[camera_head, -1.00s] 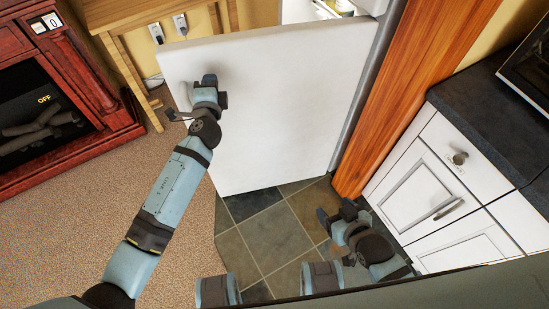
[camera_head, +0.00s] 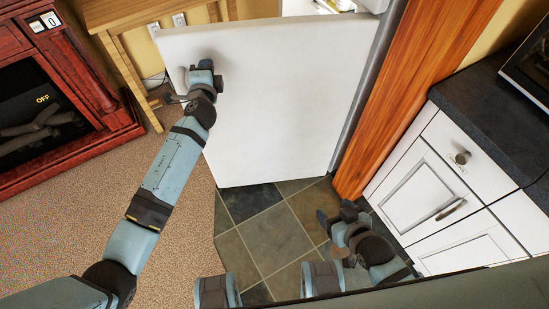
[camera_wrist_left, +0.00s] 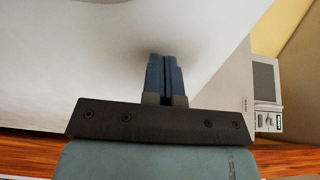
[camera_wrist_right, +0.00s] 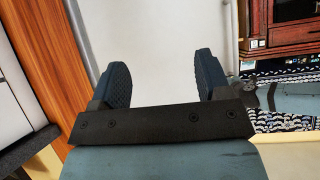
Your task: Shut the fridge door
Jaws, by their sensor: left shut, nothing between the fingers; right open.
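The white fridge door (camera_head: 285,100) stands partly open in the head view, with a lit gap behind its top edge showing the fridge inside (camera_head: 330,8). My left gripper (camera_head: 202,66) is shut and empty, with its tips at the outer face of the door near its left edge. In the left wrist view the shut fingers (camera_wrist_left: 165,75) point at the white door face (camera_wrist_left: 90,50), and a soft shadow surrounds the tips. My right gripper (camera_head: 335,214) is open and empty, low beside the door; its spread fingers (camera_wrist_right: 160,82) show in the right wrist view.
A wooden post (camera_head: 425,75) stands right of the door. White cabinets (camera_head: 440,185) with a dark counter (camera_head: 480,120) are further right. A red fireplace (camera_head: 65,150) and a wooden table (camera_head: 125,60) are at left. Tiled floor (camera_head: 265,235) lies below the door.

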